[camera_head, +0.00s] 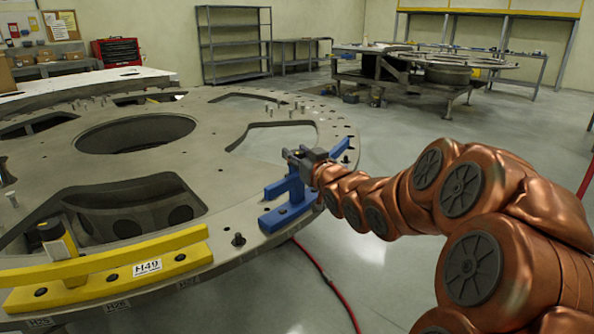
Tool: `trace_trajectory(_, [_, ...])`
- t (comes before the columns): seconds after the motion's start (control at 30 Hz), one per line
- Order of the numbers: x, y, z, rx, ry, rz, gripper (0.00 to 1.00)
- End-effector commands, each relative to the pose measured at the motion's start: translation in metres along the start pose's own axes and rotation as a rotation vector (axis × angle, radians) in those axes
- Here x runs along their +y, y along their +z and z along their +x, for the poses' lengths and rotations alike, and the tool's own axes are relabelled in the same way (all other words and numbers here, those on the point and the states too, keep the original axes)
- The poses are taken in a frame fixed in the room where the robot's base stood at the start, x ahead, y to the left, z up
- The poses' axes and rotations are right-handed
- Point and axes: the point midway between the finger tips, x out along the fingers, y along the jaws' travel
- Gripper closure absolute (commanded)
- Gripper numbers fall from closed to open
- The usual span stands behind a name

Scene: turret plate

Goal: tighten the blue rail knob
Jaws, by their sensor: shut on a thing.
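The blue rail (276,219) is fixed near the right edge of the large grey turret plate (150,160), with a raised blue bar along it. My gripper (297,158) is at the middle of this blue rail, coming in from the right. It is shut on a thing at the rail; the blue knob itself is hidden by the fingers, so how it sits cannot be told. A yellow rail (105,265) with a label reading H49 stands at the plate's front left, with a black-and-yellow knob (52,236) behind it.
The plate has large cutouts and several upright pins and bolts. A red hose (330,285) lies on the floor below the plate's edge. A workbench (420,72) and an empty shelf (234,42) stand at the back. The floor between is mostly clear.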

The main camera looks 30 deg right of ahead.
Motion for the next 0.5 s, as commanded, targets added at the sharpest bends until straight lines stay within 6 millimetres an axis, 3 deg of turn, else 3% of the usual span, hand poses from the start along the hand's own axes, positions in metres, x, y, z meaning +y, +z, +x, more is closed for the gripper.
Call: trace_trajectory(0.5, [-0.002,0.003,0.0002,0.002,0.215,-0.005,0.98])
